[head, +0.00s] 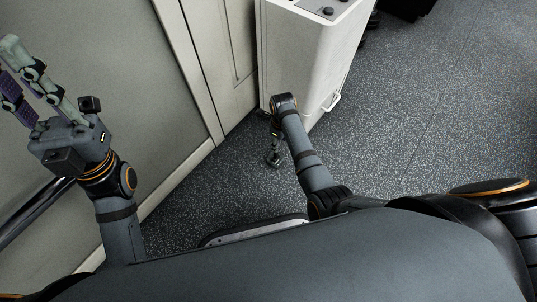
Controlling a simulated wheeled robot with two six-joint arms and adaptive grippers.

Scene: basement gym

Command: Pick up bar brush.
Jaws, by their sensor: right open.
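I cannot make out a bar brush in the head view. My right gripper (274,158) shows small below the bent wrist of my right arm, pointing down near the foot of the white cabinet (300,60). It is open, and I see nothing between its fingers. My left gripper (12,68) is at the upper left, in front of the grey wall panel. Its fingers are spread, with purple inner pads, and reach toward the left edge of the picture. It looks empty.
The cabinet has a top panel with small dark round parts (328,11) and a side handle (332,102). A dark rail (30,210) runs along the wall at lower left. Speckled grey floor (430,110) is open at right. Dark objects stand at the top right.

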